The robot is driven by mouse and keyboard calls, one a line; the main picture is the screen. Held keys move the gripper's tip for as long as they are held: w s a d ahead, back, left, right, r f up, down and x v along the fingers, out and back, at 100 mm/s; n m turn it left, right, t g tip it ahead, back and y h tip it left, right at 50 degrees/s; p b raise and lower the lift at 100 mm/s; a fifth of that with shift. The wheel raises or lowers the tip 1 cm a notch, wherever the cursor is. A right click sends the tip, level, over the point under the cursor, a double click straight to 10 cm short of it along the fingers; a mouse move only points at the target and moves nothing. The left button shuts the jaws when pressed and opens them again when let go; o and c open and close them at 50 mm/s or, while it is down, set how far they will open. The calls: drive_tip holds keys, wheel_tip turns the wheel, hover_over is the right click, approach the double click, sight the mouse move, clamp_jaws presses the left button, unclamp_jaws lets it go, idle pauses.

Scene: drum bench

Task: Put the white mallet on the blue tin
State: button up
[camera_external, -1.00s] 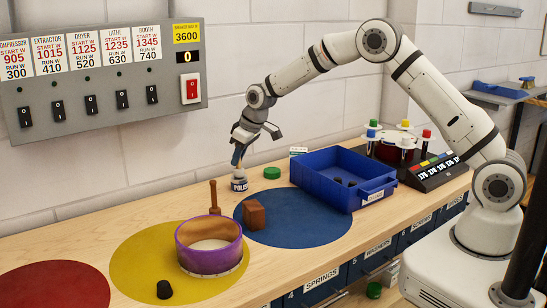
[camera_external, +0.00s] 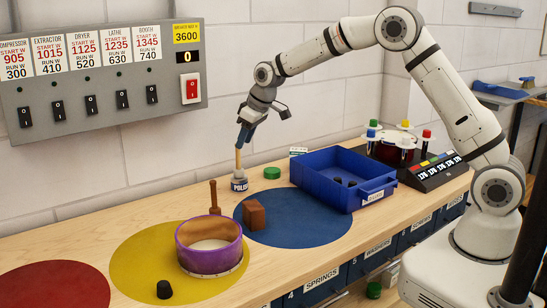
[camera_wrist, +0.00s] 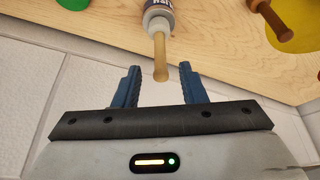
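The white mallet (camera_external: 238,161) stands upright with its pale wooden handle up and its white head down. Its head appears to rest on the blue tin (camera_external: 239,186), a small tin with a dark blue POLISH label. In the wrist view the handle (camera_wrist: 160,55) points towards me, with the white head behind it and part of the tin (camera_wrist: 160,4) at the top edge. My gripper (camera_external: 243,142) is above the handle. In the wrist view its blue fingers (camera_wrist: 160,68) are apart, with clear gaps on both sides of the handle's end. The contact under the head is hidden.
A brown mallet (camera_external: 214,197) stands handle-up to the left. A purple drum (camera_external: 209,247) is on the yellow disc, and a brown block (camera_external: 255,216) on the blue disc. A blue bin (camera_external: 345,180) and a green lid (camera_external: 272,172) are to the right. The wall is close behind.

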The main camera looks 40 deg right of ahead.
drive_tip(key=s+d+r+m+h, duration=0.1)
drive_tip(key=s+d+r+m, duration=0.1)
drive_tip(key=s+d+r, duration=0.55)
drive_tip(key=s+d+r+m, duration=0.1)
drive_tip(key=s+d+r, duration=0.3)
drive_tip(key=s+d, duration=0.65)
drive_tip(key=s+d+f+m, duration=0.1)
drive_tip(key=s+d+f, duration=0.1)
drive_tip(key=s, duration=0.9)
drive_tip(key=s+d+f+m+g+h, duration=0.1)
drive_tip(key=s+d, duration=0.3)
drive_tip(key=s, duration=0.6)
drive_tip(key=shift+s+d+f+m+b, duration=0.3)
drive_tip(key=shift+s+d+f+m, duration=0.1)
drive_tip(key=shift+f+m, duration=0.15)
